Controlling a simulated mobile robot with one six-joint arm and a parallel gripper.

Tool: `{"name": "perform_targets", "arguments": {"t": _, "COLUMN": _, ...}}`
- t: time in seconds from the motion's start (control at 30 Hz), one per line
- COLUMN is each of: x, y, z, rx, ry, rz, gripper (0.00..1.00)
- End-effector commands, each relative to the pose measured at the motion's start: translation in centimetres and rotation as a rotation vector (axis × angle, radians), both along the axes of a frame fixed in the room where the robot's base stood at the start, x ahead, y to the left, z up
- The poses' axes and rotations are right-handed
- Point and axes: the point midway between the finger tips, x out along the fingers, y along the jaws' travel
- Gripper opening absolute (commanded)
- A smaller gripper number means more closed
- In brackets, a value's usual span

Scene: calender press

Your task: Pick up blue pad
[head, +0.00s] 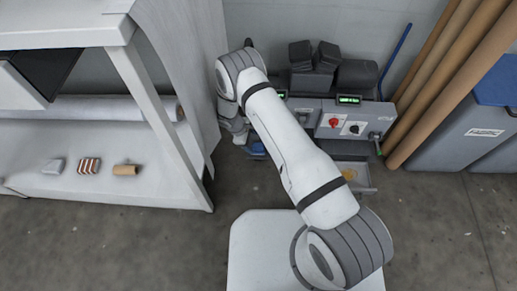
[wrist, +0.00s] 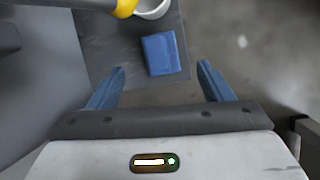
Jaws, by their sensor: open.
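The blue pad (wrist: 160,53) is a small flat block in the wrist view, lying on a dark grey surface (wrist: 112,62) near its edge. My gripper (wrist: 161,72) is open and empty, with its two blue fingers spread apart. The pad lies beyond the fingertips and in line with the gap between them; the fingers do not appear to touch it. In the head view my arm reaches down toward the machine, and a small blue patch shows low beside it, too small to tell as pad or finger.
A yellow-rimmed part and white cup (wrist: 152,8) stand just beyond the pad. In the head view, the grey machine (head: 345,120) has red and black knobs.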

Motion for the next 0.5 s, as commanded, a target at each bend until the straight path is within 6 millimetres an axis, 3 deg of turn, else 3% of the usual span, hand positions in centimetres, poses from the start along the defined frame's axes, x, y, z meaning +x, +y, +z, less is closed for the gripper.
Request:
{"name": "perform_targets", "arguments": {"t": 0.33, "x": 0.4, "y": -2.4, "z": -5.3, "rx": 0.000, "ry": 0.002, "rz": -0.004, "gripper": 0.73}}
{"name": "perform_targets", "arguments": {"t": 0.5, "x": 0.5, "y": -3.0, "z": -6.3, "rx": 0.000, "ry": 0.001, "rz": -0.005, "gripper": 0.73}}
